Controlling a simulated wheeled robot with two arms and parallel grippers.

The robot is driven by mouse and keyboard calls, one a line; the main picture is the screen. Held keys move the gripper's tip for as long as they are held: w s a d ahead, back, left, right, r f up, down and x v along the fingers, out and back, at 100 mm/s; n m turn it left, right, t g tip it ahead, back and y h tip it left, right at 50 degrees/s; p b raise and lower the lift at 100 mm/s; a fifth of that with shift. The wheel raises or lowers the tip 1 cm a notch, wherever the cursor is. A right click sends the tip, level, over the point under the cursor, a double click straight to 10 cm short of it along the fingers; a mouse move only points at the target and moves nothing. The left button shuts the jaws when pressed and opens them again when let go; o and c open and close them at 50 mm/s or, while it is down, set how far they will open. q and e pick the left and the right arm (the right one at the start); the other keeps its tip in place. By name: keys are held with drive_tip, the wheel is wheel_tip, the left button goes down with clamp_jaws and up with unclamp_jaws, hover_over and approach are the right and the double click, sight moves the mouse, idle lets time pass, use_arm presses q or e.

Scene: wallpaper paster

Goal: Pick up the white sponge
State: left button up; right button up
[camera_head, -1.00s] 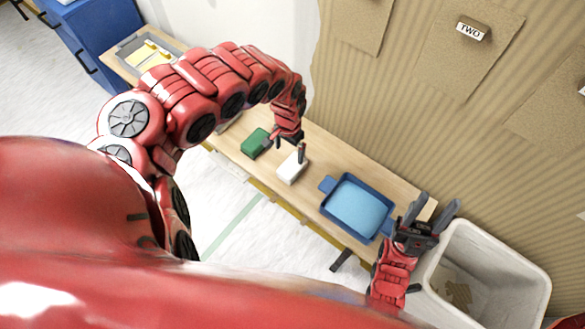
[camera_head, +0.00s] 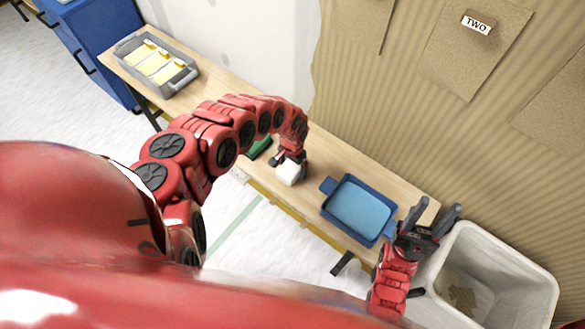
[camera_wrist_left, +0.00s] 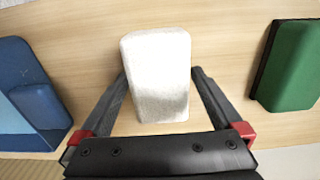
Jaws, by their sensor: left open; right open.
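The white sponge (camera_head: 291,173) lies on the wooden bench below my left gripper (camera_head: 287,158). In the left wrist view the sponge (camera_wrist_left: 158,75) lies between the two open fingers of my left gripper (camera_wrist_left: 160,85), with a visible gap on each side. My right gripper (camera_head: 428,222) is open and empty, near the bench's right end beside the blue tray.
A green sponge (camera_wrist_left: 288,66) lies to one side of the white one. A blue tray (camera_head: 329,211) of blue liquid stands on the bench (camera_head: 330,165). A grey tray (camera_head: 183,83) with yellow items is at the far end. A white bin (camera_head: 535,278) stands at right.

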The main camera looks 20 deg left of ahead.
sight(291, 163)
use_arm(q)
drive_tip(key=c, duration=1.2)
drive_tip(key=shift+o, duration=0.2)
drive_tip(key=shift+r, duration=0.35)
drive_tip(key=r, duration=0.3)
drive_tip(key=shift+s+r, duration=0.1)
drive_tip(key=shift+s, duration=0.3)
drive_tip(key=s+p, duration=0.1)
drive_tip(key=s, duration=0.4)
drive_tip(key=s+p, duration=0.1)
drive_tip(key=s, duration=0.1)
drive_tip(key=shift+s+a+r+p, duration=0.1)
drive_tip(key=shift+s+r+p, duration=0.1)
drive_tip(key=shift+r+p, duration=0.1)
drive_tip(key=s+p, duration=0.8)
drive_tip(key=shift+r, duration=0.25)
drive_tip(key=shift+w, duration=0.1)
